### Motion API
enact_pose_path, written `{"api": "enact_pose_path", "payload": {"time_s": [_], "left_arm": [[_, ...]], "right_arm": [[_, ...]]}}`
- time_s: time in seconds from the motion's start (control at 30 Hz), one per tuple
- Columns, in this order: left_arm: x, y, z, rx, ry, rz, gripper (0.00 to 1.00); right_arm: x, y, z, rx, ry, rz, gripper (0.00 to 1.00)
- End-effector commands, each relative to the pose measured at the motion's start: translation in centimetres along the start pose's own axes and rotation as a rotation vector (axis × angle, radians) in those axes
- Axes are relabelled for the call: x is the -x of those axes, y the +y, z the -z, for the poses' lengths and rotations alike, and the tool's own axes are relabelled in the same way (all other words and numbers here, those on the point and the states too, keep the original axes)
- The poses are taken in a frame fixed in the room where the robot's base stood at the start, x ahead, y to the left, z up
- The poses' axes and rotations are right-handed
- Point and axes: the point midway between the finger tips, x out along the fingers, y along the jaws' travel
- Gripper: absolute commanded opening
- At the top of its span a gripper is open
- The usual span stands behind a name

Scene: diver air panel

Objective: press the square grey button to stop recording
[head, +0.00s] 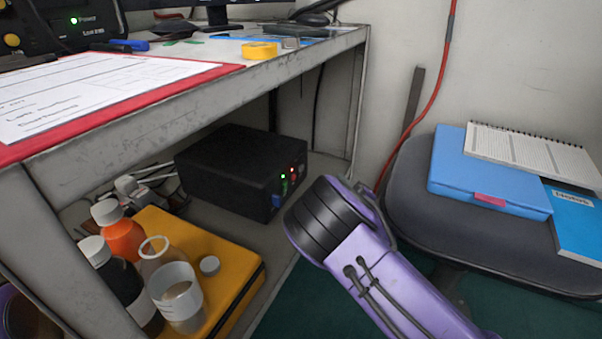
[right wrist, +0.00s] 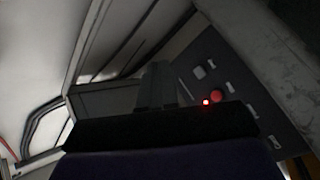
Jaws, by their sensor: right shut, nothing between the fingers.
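A black box (head: 240,165) sits on the shelf under the desk in the head view. Its front has small green and red lights and a blue piece. My right gripper (right wrist: 157,75) is shut and empty in front of the panel; a gap or contact cannot be judged. In the head view my purple right arm hides its fingers. My left gripper is not seen.
The desk edge (head: 220,85) overhangs the shelf. A yellow case (head: 235,285) with bottles (head: 122,240) and a beaker (head: 176,295) stands at the lower left. A chair (head: 415,205) holding a blue folder (head: 480,175) stands to the right.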

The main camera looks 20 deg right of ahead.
Motion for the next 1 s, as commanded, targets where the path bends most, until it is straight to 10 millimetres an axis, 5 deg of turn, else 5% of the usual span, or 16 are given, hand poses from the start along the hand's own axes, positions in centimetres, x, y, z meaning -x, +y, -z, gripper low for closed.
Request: {"api": "enact_pose_path", "payload": {"time_s": [1.0], "left_arm": [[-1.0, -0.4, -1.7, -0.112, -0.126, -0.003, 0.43]], "right_arm": [[-6.1, -4.5, 4.3, -0.001, -0.004, 0.000, 0.00]]}}
